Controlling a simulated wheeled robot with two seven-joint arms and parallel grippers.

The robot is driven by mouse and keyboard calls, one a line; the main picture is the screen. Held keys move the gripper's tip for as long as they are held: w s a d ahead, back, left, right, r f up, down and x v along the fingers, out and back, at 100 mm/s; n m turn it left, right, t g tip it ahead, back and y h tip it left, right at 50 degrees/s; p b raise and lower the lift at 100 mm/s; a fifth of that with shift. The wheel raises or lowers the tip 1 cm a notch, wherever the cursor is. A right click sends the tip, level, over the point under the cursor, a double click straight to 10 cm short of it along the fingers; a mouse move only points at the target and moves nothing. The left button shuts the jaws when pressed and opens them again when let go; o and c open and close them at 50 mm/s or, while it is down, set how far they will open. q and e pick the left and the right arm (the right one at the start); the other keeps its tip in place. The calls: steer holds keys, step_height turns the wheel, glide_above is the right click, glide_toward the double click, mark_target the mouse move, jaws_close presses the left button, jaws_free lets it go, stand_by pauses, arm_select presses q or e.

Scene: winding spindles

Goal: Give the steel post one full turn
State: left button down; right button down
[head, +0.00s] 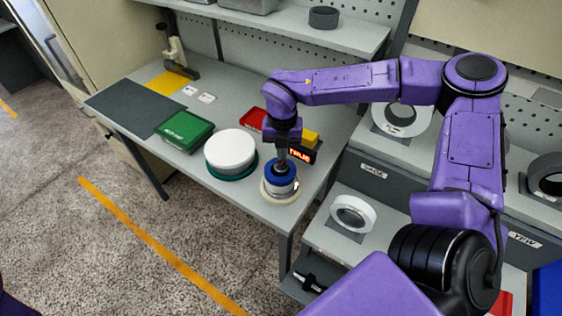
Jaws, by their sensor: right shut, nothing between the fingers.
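A short spindle with a blue top (281,170) and a grey metallic side stands on a round cream base (272,197) near the right front corner of the workbench. The steel post appears to be at this spindle, but the gripper and blue top hide most of it. My right gripper (282,163) points down right over the middle of the blue top. Its fingers are shut with nothing between them. I cannot tell whether the fingertips touch the spindle. My left gripper is not in view.
A white drum on a green base (249,168) stands just left of the spindle. A small black display (301,153) with red characters is behind it. A green box (188,131), a red tray (252,118) and a dark mat (134,107) lie on the workbench (236,200).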

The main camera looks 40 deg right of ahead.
steer(key=shift+w+d, duration=0.15)
steer(key=shift+w, duration=0.05)
steer(key=shift+r, duration=0.25)
step_height(320, 180, up, 6)
steer(key=p, duration=0.5)
steer(key=shift+f, duration=0.15)
steer(key=shift+w+f, duration=0.1)
